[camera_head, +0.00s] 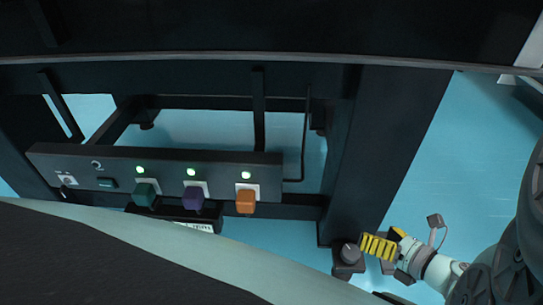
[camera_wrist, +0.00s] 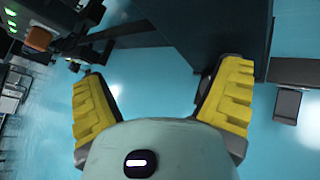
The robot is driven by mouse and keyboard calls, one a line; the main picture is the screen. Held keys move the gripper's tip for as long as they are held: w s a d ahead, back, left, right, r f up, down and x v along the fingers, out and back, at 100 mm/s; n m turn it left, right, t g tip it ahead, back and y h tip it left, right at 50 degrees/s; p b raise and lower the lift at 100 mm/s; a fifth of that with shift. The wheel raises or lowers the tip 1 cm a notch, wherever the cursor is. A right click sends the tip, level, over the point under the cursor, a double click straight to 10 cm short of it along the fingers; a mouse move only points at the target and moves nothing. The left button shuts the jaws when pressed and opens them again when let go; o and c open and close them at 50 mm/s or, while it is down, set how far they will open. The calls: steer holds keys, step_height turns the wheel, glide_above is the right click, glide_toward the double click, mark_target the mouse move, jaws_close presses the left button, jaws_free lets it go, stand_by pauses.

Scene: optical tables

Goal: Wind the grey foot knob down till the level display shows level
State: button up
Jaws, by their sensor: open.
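The grey foot knob (camera_head: 348,252) sits on a dark block at the foot of the black table leg (camera_head: 372,150), low on the right in the head view. My gripper (camera_head: 376,246) is just right of the knob, its yellow fingers close beside it; I cannot tell whether they touch. In the wrist view my gripper (camera_wrist: 162,78) is open, with bare blue floor between its fingers. The table leg (camera_wrist: 215,25) stands beyond the right finger there. No level display can be made out in either view.
A dark power strip (camera_head: 72,178) with green, purple and orange plugs (camera_head: 246,201) and lit green lamps runs along the table frame on the left. The table edge (camera_head: 270,60) crosses overhead. Blue floor (camera_head: 455,150) is open right of the leg.

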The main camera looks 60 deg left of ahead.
step_height(320, 180, up, 14)
steer(key=a+m+t+y+p, duration=0.1)
steer(key=a+m+t+y, duration=0.1)
steer(key=m+y, duration=0.4)
steer(key=shift+w+m+t+y, duration=0.35)
steer(key=shift+m+t, duration=0.25)
steer(key=shift+m, duration=0.9)
steer(key=shift+a, duration=0.1)
